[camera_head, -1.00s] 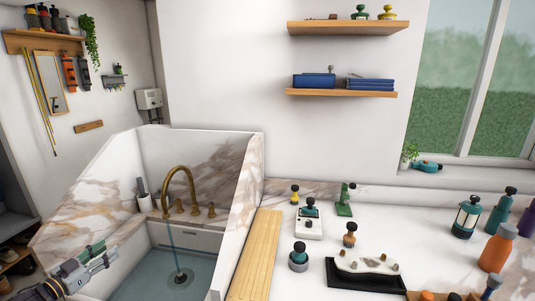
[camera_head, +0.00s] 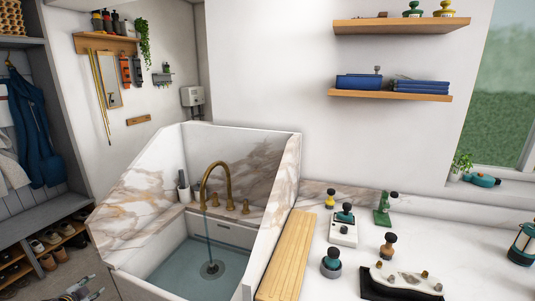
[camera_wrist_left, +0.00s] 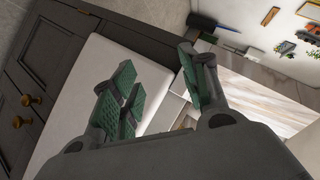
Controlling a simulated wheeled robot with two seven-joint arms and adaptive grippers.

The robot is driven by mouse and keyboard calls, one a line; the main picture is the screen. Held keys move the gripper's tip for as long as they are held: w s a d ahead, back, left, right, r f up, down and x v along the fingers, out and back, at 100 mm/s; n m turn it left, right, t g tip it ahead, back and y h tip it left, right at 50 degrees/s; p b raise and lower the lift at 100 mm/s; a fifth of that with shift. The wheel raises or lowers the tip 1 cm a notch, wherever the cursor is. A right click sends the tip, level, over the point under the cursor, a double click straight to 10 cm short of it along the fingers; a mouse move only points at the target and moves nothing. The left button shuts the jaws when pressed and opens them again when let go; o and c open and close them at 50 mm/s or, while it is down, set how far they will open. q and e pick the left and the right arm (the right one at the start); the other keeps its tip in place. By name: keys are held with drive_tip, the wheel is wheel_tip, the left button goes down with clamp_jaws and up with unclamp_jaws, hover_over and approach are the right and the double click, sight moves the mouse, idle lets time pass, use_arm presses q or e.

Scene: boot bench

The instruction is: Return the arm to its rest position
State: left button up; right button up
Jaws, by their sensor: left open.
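My left gripper (camera_head: 84,291) shows at the lower left edge of the head view, low in front of the marble sink surround. Only its end is in the picture; the rest is cut off by the bottom edge. In the left wrist view its green-padded fingers (camera_wrist_left: 160,88) are spread apart with nothing between them. Behind them are a white panel (camera_wrist_left: 85,85) and dark cabinet fronts (camera_wrist_left: 40,60) with brass knobs. My right gripper is not in view.
The sink (camera_head: 165,270) holds water, with a brass tap (camera_head: 216,180) running. A slatted wooden board (camera_head: 287,255) lies on the counter to its right, beside several small tools. A shoe rack (camera_head: 45,250) stands at the left.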

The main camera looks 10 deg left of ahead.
use_arm(q)
drive_tip(key=s+f+n+g+y, duration=0.1)
drive_tip(key=s+f+g, duration=0.4)
drive_tip(key=s+f, duration=1.2)
drive_tip(key=s+d+f+n+g, duration=0.1)
drive_tip(key=s+d+f, duration=0.4)
drive_tip(key=s+f, duration=0.25)
drive_tip(key=s+d+f+n+g, duration=0.1)
drive_tip(key=s+d+f+g, duration=0.1)
drive_tip(key=s+d+f, duration=0.5)
drive_tip(key=s+d+f+g+h, duration=0.15)
drive_tip(key=s+d+f, duration=0.3)
drive_tip(key=d, duration=0.45)
drive_tip(key=s+d+f+h, duration=0.2)
drive_tip(key=s+d+f, duration=0.2)
drive_tip(key=d+f, duration=0.3)
drive_tip(key=s+d+f+n+h, duration=0.1)
drive_tip(key=d+f+h, duration=0.1)
drive_tip(key=d, duration=2.3)
drive_tip(key=shift+s, duration=0.1)
drive_tip(key=shift+c, duration=0.2)
